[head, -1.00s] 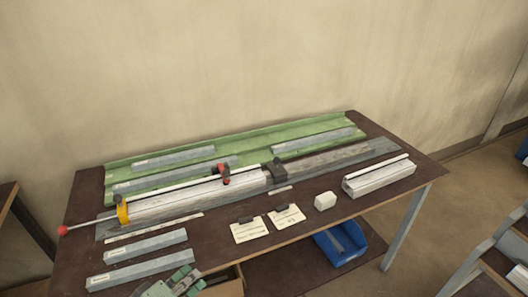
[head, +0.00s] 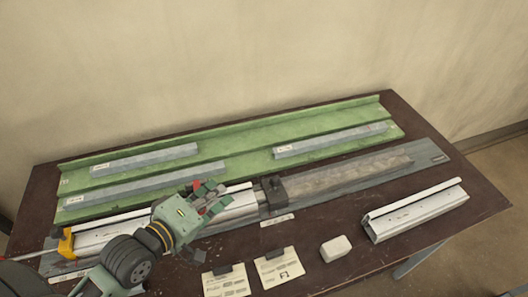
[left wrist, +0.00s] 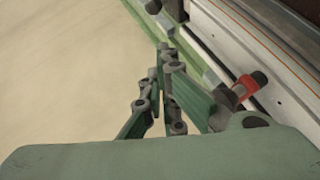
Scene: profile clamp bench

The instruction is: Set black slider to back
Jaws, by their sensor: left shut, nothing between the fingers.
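A black block (head: 273,191) sits across the long clamp rail in the head view, at the right end of the pale profile (head: 238,204). A smaller red-and-black piece (head: 197,185) stands on the rail to its left, partly hidden by my gripper. Its red collar and dark knob (left wrist: 247,86) show in the left wrist view. I cannot tell which of these is the black slider. My left gripper (head: 213,196) is shut and empty, over the rail beside the red-and-black piece. Whether it touches that piece is unclear. My right gripper is not in view.
A green channel tray (head: 240,135) with grey bars lies behind the rail. A yellow end piece (head: 66,243) is at the rail's left. In front are two cards (head: 279,267), a white block (head: 336,248) and a loose profile (head: 415,209).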

